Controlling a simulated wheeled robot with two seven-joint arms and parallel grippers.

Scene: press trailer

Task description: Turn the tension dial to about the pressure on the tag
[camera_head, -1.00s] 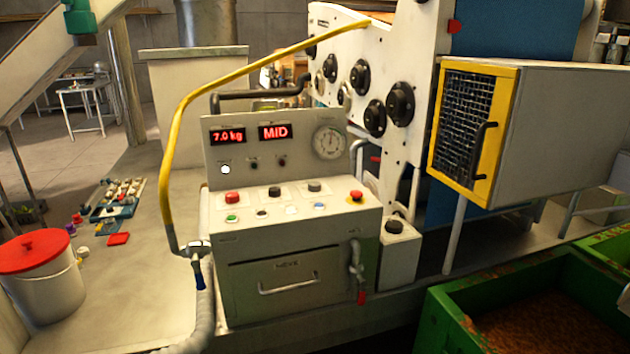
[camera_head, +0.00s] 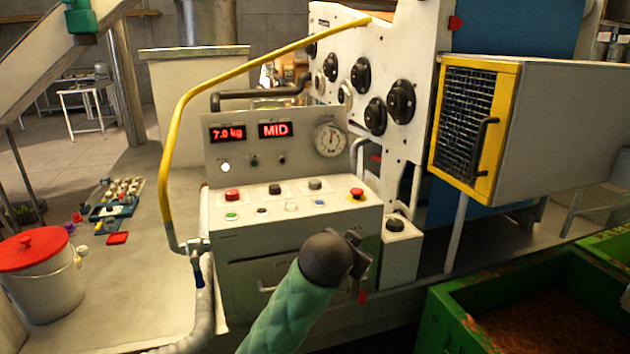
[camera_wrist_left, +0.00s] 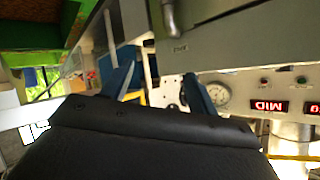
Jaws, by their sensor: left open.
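The grey control panel (camera_head: 295,220) shows red readouts of "7.0 kg" (camera_head: 228,133) and "MID" (camera_head: 275,130). A round gauge (camera_head: 330,140) is at its upper right. Several black knobs (camera_head: 401,102) are on the white machine side, and one more black knob (camera_head: 396,224) tops a small box beside the panel. I cannot tell which is the tension dial; no tag is readable. My left gripper (camera_head: 361,262) is before the panel's lower right, touching no knob. Its fingers stand apart in the left wrist view (camera_wrist_left: 162,85), empty. My right gripper is not in view.
A yellow pipe (camera_head: 170,160) arches over the panel's left. A yellow-framed mesh box (camera_head: 505,130) juts out at right above green bins (camera_head: 450,310). A red-lidded bucket (camera_head: 45,285) and small parts (camera_head: 115,210) are at left. Red and black buttons line the panel's sloped ledge.

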